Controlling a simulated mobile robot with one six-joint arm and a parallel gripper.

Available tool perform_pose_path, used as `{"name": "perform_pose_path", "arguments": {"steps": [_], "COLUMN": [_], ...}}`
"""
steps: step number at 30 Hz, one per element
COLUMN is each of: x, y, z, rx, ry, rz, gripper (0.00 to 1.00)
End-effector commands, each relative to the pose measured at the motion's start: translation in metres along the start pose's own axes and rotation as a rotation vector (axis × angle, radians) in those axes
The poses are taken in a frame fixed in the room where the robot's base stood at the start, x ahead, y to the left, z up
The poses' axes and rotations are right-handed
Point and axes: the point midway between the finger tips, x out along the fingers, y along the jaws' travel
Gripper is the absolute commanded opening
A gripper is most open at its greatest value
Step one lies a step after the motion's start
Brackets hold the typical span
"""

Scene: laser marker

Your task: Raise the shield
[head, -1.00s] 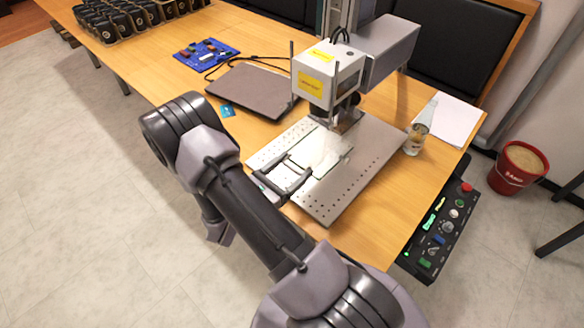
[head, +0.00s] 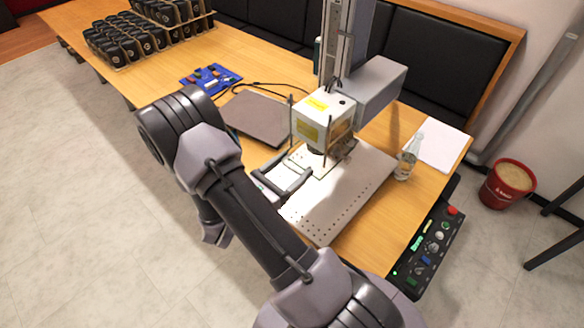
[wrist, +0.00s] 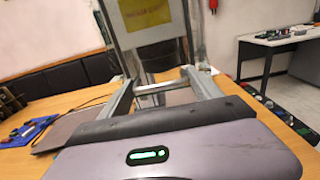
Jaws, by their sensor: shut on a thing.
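The laser head (head: 322,122) is a white box with yellow labels over the work plate; it also shows in the wrist view (wrist: 146,16). The shield (head: 322,165) looks like a pale, clear panel below the head, with edges hard to make out. In the head view my gripper (head: 301,165) reaches in from the left at the shield's front. In the wrist view my gripper (wrist: 160,78) has its two grey fingers on either side of a pale crossbar, which seems to be part of the shield. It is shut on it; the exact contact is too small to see.
The perforated metal plate (head: 345,215) lies under the head. A clear bottle (head: 408,158) and white paper (head: 440,146) are to the right. A laptop (head: 256,120) and blue board (head: 211,79) are behind left. A control box (head: 427,245) hangs at the table's edge.

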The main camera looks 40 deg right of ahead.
Motion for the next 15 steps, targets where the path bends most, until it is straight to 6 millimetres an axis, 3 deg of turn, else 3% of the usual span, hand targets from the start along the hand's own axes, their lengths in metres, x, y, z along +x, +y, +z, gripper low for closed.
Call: {"name": "perform_pose_path", "arguments": {"steps": [2, 3, 4, 15], "x": [-0.0004, -0.0004, -0.0004, -0.0004], "y": [0.0023, 0.0023, 0.0022, 0.0007], "z": [-0.0006, -0.0007, -0.0007, -0.0005], "rx": [0.003, 0.003, 0.002, 0.001], "ry": [0.001, 0.001, 0.001, 0.001], "rz": [0.006, 0.006, 0.006, 0.002], "gripper": [0.01, 0.75, 0.81, 0.82]}}
